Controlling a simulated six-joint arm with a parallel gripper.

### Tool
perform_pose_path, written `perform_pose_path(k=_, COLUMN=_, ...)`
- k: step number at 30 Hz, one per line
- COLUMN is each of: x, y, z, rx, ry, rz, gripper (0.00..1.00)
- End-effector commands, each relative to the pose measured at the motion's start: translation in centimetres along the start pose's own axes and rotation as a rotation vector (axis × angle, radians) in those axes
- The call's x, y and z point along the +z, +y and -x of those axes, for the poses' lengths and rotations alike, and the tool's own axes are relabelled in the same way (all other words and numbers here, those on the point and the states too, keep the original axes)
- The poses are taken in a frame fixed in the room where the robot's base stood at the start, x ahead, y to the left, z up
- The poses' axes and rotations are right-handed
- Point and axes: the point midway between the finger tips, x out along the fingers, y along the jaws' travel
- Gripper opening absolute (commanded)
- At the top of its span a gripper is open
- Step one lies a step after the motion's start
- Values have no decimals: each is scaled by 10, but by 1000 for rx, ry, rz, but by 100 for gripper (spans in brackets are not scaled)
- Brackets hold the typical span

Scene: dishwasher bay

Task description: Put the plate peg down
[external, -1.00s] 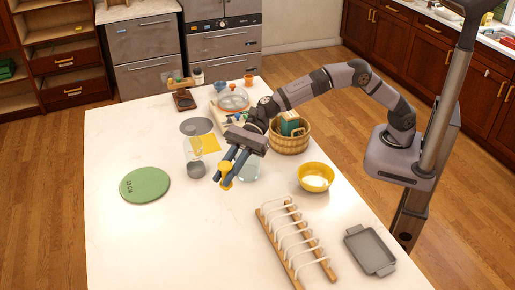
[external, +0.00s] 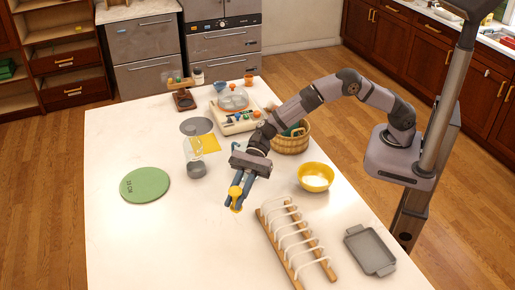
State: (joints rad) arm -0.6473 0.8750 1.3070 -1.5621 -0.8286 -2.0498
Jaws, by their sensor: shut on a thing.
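My gripper (external: 239,198) is over the middle of the white table, left of the wooden rack, and points downward. It is shut on a small yellow piece, which I take to be the plate peg (external: 236,191). The peg's yellow lower end shows below the fingertips, close to the table top. I cannot tell whether it touches the table. The fingers hide part of the peg.
A wooden rack with white wires (external: 282,234) and a grey tray (external: 370,251) lie to the right. The table's front left is clear.

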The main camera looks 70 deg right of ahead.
Motion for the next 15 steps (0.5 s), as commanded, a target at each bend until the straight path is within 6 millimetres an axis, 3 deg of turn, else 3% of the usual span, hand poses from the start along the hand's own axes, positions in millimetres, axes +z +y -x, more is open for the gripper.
perform_pose_path(k=15, x=-42, y=0, z=-17, rx=0, ry=1, rz=-1, gripper=0)
